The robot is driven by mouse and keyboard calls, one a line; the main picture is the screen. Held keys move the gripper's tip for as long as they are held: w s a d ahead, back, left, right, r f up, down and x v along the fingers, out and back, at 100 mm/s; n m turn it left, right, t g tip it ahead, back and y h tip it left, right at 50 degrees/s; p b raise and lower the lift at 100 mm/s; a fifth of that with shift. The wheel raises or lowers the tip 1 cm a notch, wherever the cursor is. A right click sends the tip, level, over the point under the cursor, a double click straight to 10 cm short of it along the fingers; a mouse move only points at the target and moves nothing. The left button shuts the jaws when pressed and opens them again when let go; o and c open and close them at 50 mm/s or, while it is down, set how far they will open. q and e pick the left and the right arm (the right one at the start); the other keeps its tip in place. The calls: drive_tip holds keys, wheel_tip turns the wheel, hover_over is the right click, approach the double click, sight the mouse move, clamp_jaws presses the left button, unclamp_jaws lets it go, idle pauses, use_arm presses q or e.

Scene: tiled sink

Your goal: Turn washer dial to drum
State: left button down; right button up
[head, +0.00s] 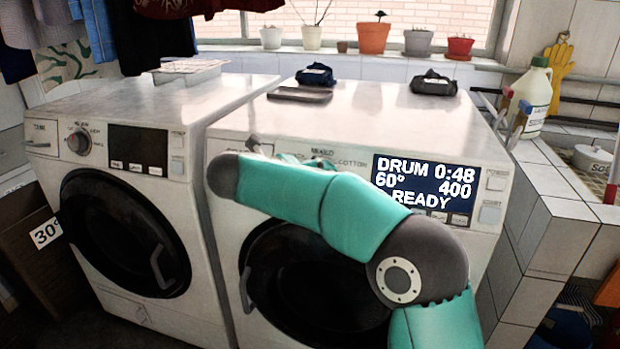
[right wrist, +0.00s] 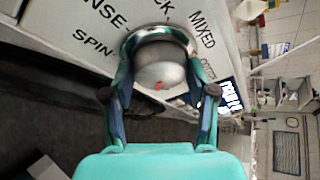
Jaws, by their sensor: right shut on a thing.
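The dial (right wrist: 160,68) is a round silver knob with a small orange mark on the front panel of the right-hand washer (head: 455,125). My right gripper (right wrist: 160,58) is shut on it, with one finger on each side. Printed words around the dial include SPIN, MIXED and a partly hidden one ending in NSE. The washer's display (head: 422,188) reads DRUM 0:48, 60°, 400 and READY. In the head view my right arm crosses in front of the panel and hides the dial. My left gripper is in neither view.
A second washer (head: 90,105) stands to the left, its door shut. Dark folded cloths (head: 433,83) and a grey flat item (head: 300,94) lie on the right-hand washer. A detergent bottle (head: 533,95) stands at the right, beside the tiled sink edge.

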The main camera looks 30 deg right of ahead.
drive_tip(key=shift+s+f, duration=0.1)
drive_tip(key=shift+f, duration=0.15)
drive_tip(key=o, duration=1.2)
drive_tip(key=shift+c, duration=0.2)
drive_tip(key=shift+r, duration=0.1)
drive_tip(key=v, duration=1.2)
